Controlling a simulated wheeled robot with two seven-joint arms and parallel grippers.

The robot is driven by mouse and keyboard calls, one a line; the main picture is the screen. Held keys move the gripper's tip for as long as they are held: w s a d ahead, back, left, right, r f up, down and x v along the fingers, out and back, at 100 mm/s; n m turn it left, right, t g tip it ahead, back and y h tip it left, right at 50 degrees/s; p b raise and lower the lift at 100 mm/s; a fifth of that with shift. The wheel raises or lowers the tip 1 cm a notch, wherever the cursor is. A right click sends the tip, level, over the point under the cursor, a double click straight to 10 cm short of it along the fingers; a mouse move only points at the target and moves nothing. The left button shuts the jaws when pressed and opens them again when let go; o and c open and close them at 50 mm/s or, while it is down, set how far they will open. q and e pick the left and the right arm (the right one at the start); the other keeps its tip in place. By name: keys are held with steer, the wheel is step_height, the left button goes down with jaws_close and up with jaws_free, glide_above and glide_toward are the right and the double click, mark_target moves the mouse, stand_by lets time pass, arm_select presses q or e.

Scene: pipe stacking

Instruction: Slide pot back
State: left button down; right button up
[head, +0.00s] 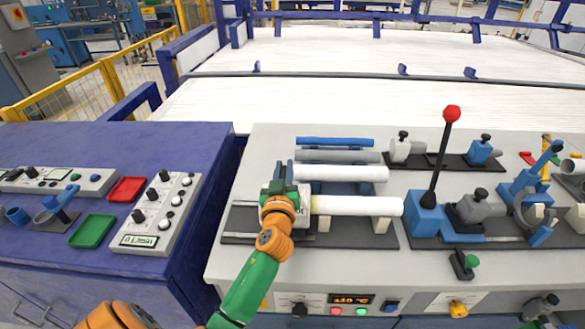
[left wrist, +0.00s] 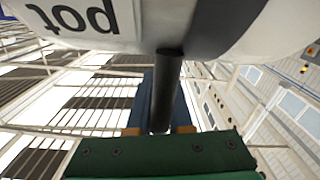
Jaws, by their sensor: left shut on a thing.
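The pot (left wrist: 165,18) fills the top of the left wrist view as a pale rounded body with a "pot" label and a dark grey band. A dark rod-like handle (left wrist: 165,90) runs from it between my gripper's fingers. In the head view my left gripper (head: 284,178) is at the left end of a pale pipe (head: 355,206), over the dark base plate (head: 238,222). It is shut on the pot's handle. My gripper and wrist hide most of the pot in the head view. My right gripper is not in view.
Behind lie another white pipe (head: 345,173), a grey pipe and a blue pipe (head: 335,141). A blue block with a red-knobbed lever (head: 451,115) stands close on the right. A control box (head: 160,214) and green tray (head: 92,231) sit on the blue bench at left.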

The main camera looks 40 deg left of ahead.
arm_select(q)
steer(key=s+a+p, duration=0.1)
steer(key=s+a, duration=0.3)
steer(key=a, duration=0.3)
steer(key=shift+s+a, duration=0.3)
steer(key=shift+s, duration=0.05)
steer(key=c, duration=1.2)
jaws_free()
steer(key=shift+r, duration=0.1)
steer(key=o, duration=0.3)
steer(key=shift+a, duration=0.15)
steer(key=shift+o, duration=0.2)
steer(key=shift+a, duration=0.15)
steer(key=v, duration=0.7)
steer(key=shift+b, duration=0.45)
